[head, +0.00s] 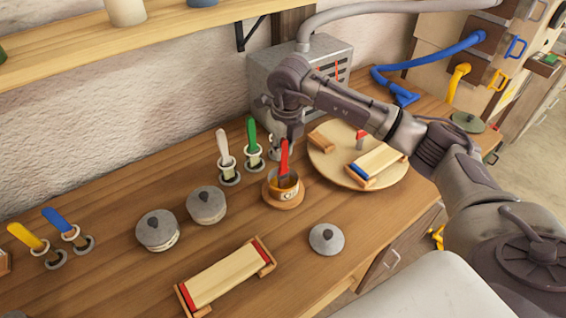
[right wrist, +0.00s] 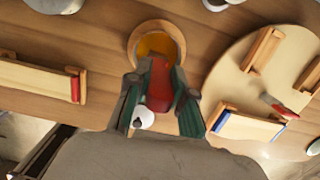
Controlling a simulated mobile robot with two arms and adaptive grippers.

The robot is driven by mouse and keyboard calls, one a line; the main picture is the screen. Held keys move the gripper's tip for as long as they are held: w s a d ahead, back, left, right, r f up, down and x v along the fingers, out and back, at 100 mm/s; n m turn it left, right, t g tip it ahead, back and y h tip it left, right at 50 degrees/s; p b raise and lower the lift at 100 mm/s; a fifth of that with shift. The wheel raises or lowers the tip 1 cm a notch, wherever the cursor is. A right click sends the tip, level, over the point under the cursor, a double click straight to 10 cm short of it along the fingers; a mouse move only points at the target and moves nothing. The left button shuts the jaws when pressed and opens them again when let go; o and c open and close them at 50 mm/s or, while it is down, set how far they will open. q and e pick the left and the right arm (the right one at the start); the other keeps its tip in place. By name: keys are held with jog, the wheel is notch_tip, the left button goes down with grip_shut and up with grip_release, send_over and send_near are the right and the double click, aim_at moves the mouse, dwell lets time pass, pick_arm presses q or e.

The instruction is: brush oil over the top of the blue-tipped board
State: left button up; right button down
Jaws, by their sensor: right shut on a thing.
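The blue-tipped board (head: 379,161) is a pale lath in a wooden cradle, with a blue end at its left, on the round wooden disc (head: 341,176). It also shows in the right wrist view (right wrist: 248,127). My right gripper (head: 288,138) is shut on the red handle of a brush (head: 284,158), pointing down. The brush's lower end is at the mouth of the orange-brown pot of oil (head: 284,195); I cannot tell how deep it sits. In the right wrist view the pot (right wrist: 134,50) shows amber oil just beyond the red handle (right wrist: 160,88). My left gripper is out of view.
A red-tipped board (head: 226,277) lies in front. A loose lid (head: 327,239) and two lidded pots (head: 157,231) (head: 206,206) stand nearby. White- and green-handled brushes (head: 224,146) (head: 252,138) stand left of the oil pot. A grey machine (head: 270,82) stands behind.

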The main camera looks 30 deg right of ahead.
jog(key=shift+r+p, duration=2.4)
jog(key=shift+r, duration=1.9)
jog(key=shift+r+p, duration=1.15)
jog(key=shift+r, duration=0.9)
jog(key=shift+f, duration=0.1)
